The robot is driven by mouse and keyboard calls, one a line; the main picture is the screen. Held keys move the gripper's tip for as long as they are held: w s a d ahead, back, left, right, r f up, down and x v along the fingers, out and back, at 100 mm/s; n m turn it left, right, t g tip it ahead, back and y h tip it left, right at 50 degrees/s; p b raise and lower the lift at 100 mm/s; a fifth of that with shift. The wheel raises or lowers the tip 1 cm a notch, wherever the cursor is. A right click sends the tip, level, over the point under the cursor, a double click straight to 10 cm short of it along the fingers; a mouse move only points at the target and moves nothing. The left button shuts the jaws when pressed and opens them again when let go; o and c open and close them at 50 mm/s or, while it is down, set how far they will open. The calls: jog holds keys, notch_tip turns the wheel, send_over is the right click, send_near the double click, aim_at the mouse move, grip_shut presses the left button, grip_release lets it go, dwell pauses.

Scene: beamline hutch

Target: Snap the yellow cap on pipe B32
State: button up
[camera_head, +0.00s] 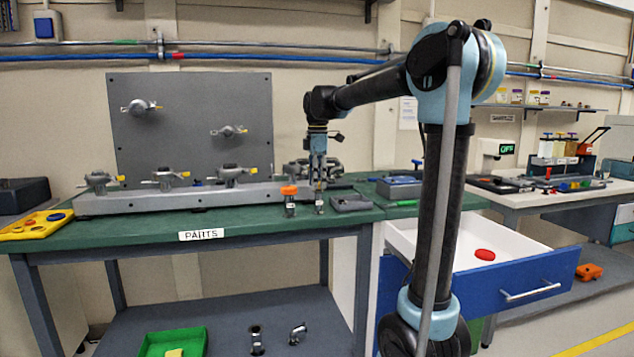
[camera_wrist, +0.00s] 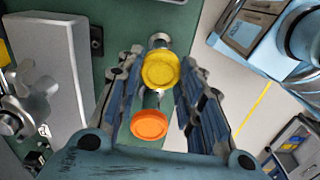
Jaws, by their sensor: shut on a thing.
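My gripper (camera_head: 319,182) points straight down over the front right of the green bench and is shut on the yellow cap (camera_wrist: 160,71). The cap shows between the fingertips in the wrist view and is hard to make out in the head view. A short metal pipe (camera_head: 320,208) stands upright below my gripper; its end (camera_wrist: 158,41) shows just past the cap. I cannot tell whether cap and pipe touch. A pipe (camera_head: 290,209) with an orange cap (camera_head: 289,190) stands just left; that cap also shows in the wrist view (camera_wrist: 149,124). Pipe labels are not readable.
A long grey rail (camera_head: 150,202) with valves lies behind the pipes. A grey block (camera_head: 351,203) sits close on the right. A yellow tray (camera_head: 15,234) is at the far left. An open drawer (camera_head: 490,240) holding a red piece (camera_head: 485,254) juts out at right.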

jog(key=shift+f, duration=0.55)
dwell(0.6)
jog(key=o, duration=0.8)
